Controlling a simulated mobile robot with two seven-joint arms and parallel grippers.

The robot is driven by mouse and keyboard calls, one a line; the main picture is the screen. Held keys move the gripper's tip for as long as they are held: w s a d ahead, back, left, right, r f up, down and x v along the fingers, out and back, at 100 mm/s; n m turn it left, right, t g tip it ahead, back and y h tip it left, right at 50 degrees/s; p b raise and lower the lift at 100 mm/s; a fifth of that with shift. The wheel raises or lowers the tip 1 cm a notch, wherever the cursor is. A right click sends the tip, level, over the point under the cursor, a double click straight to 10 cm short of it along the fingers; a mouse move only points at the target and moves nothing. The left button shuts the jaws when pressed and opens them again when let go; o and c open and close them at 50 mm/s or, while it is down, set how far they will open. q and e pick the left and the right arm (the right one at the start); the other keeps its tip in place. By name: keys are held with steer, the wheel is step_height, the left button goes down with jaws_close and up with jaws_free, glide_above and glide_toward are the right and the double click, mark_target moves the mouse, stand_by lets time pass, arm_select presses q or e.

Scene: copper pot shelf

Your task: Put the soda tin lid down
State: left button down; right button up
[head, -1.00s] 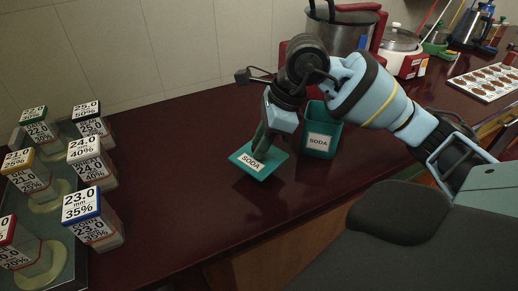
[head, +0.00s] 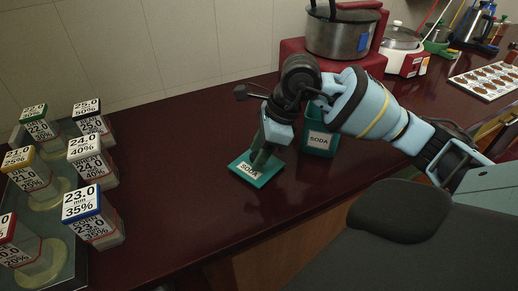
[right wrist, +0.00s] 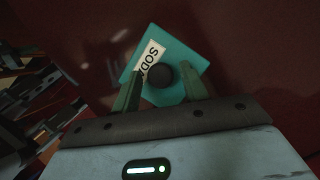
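The soda tin lid (head: 268,177) is a square teal plate with a white SODA label and a dark round knob (right wrist: 160,75). It appears to lie flat on the dark red counter, left of the teal soda tin (head: 320,143). My right gripper (head: 258,160) is above the lid, pointing down. In the right wrist view its two green fingers (right wrist: 160,69) stand apart on either side of the knob, with gaps showing. The lid (right wrist: 185,45) lies just beyond them. My right arm partly hides the tin's top. My left gripper is not in view.
Several labelled jars (head: 95,220) stand on a tray at the left. A large metal pot (head: 342,35) on a red base and a white cooker (head: 400,52) stand behind. The counter (head: 175,150) between the jars and lid is clear.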

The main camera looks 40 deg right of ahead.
steer(key=shift+o, duration=0.2)
steer(key=shift+r, duration=0.1)
steer(key=shift+r, duration=0.25)
steer(key=v, duration=1.1)
steer(key=shift+d+r+p, duration=0.15)
steer(key=shift+r+p, duration=0.15)
steer(key=shift+p, duration=0.15)
steer(key=shift+s, duration=0.15)
